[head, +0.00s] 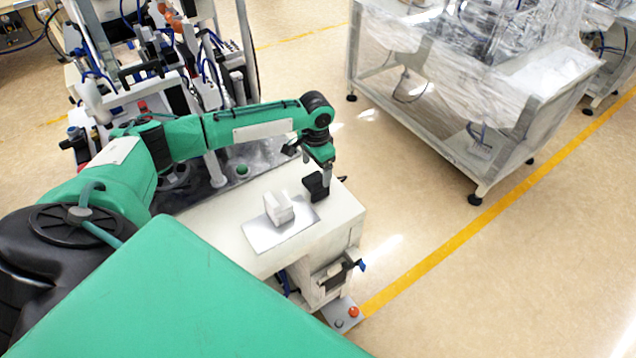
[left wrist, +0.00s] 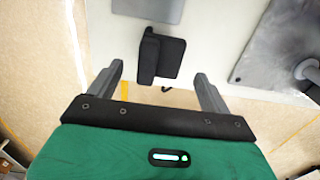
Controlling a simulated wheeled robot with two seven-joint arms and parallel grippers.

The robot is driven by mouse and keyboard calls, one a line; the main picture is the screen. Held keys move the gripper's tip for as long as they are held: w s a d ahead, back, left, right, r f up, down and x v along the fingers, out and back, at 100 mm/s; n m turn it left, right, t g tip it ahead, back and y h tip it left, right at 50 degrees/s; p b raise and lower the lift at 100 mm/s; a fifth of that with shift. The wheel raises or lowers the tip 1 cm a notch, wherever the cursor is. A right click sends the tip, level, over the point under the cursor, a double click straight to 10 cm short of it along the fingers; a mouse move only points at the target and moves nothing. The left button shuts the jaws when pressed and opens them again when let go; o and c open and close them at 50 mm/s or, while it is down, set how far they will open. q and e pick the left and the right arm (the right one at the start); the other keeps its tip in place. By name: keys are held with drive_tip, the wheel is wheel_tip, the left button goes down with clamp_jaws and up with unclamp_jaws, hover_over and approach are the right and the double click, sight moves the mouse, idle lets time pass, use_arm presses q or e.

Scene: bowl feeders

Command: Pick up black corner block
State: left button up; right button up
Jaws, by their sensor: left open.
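The black corner block (head: 314,188) stands near the right end of the white worktable (head: 222,224). In the left wrist view the corner block (left wrist: 161,57) shows two black faces meeting at an angle. My left gripper (head: 326,172) points down at the block. In the left wrist view my left gripper (left wrist: 158,73) is open, with its two grey fingers apart and the block ahead between their lines. I see no contact, and the exact height gap is hard to tell. My right gripper is not in view.
A white block (head: 279,208) sits on a silver plate (head: 262,237) left of the black block. Feeder machinery (head: 160,60) stands behind the table at the left. A plastic-wrapped bench (head: 470,90) stands at the back right. The floor right of the table is clear.

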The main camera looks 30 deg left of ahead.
sight(316, 178)
use_arm(q)
drive_tip(key=shift+f+p, duration=0.35)
drive_tip(key=shift+f, duration=0.3)
wheel_tip(316, 178, down, 4)
drive_tip(key=shift+w+f+p, duration=0.15)
drive_tip(key=shift+p, duration=0.35)
drive_tip(key=c, duration=1.1)
drive_tip(key=shift+o, duration=0.2)
